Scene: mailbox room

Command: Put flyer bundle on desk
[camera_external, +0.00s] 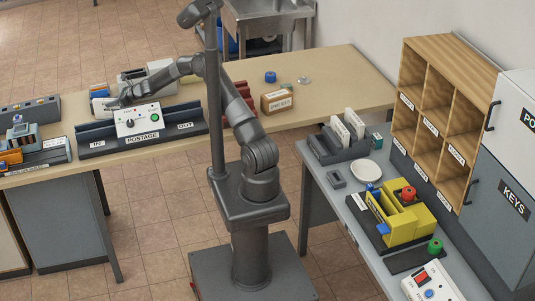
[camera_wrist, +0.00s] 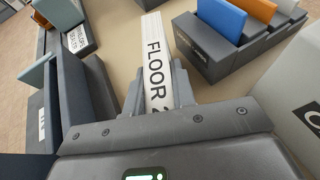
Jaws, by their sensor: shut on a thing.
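My gripper (camera_wrist: 159,92) is shut on a white flat-sided bundle (camera_wrist: 153,35) with black lettering that reads FLOOR and a partly hidden mark. The bundle sticks out ahead between my fingers, above a tan desk top (camera_wrist: 122,38). I cannot tell whether its underside touches the desk. In the external view, my gripper (camera_external: 116,103) is at the far left part of the tan desk (camera_external: 330,92), behind the POSTAGE machine (camera_external: 136,120). A small white thing (camera_external: 102,105) shows at my fingers there.
A dark rack (camera_wrist: 215,50) with blue and orange cards stands close on the right in the wrist view. Dark trays (camera_wrist: 75,100) flank the left. A grey counter (camera_external: 325,182) carries a yellow machine (camera_external: 405,223). Bare desk shows at the right end.

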